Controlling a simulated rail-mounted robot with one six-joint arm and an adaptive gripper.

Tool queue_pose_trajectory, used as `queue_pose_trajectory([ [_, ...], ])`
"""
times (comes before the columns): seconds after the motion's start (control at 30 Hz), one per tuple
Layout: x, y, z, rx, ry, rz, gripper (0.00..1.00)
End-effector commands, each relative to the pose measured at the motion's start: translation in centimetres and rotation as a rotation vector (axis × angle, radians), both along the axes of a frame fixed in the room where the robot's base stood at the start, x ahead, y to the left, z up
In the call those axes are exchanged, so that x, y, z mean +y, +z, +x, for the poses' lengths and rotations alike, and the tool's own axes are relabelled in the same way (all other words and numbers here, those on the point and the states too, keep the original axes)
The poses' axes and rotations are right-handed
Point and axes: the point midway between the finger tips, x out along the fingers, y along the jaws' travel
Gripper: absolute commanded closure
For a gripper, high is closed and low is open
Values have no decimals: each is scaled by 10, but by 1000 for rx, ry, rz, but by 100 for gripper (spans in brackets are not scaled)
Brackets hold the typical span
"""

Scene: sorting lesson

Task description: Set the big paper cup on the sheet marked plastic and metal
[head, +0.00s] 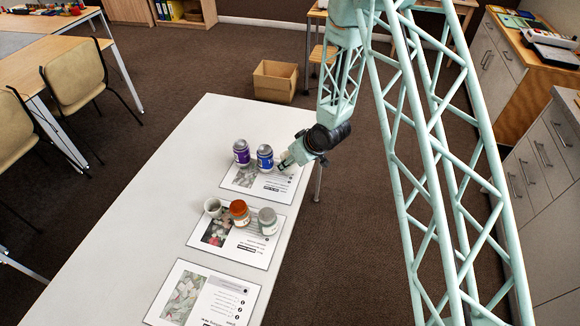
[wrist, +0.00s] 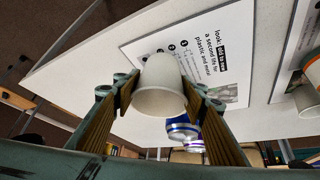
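The big paper cup (wrist: 160,92) is plain white and sits between my fingers in the wrist view. My gripper (wrist: 158,86) appears shut on it, with a finger against each side. In the head view my gripper (head: 285,161) is over the right part of the far sheet (head: 240,181), and the cup is mostly hidden there. The wrist view shows this sheet (wrist: 205,45) with the words plastic and metal. A purple can (head: 241,153) and a blue can (head: 265,158) stand on its far side. I cannot tell whether the cup touches the sheet.
The middle sheet (head: 255,250) holds a small white cup (head: 213,208), an orange-brown jar (head: 239,213) and a greyish jar (head: 267,222). The near sheet (head: 205,295) is bare. The white table (head: 150,215) is clear at left. A cardboard box (head: 275,81) is on the floor beyond.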

Motion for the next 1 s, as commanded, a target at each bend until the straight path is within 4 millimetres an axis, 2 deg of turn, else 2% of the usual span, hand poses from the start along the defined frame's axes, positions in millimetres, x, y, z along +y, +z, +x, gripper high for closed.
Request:
queue_pose_trajectory([
  [0.23,0,-20,-1,2,1,-1,65],
  [0.8,0,-26,0,1,0,-1,65],
  [0.83,0,-25,0,0,1,-1,59],
  [0.9,0,-25,0,0,1,-1,52],
  [1.0,0,-25,0,0,1,-1,47],
])
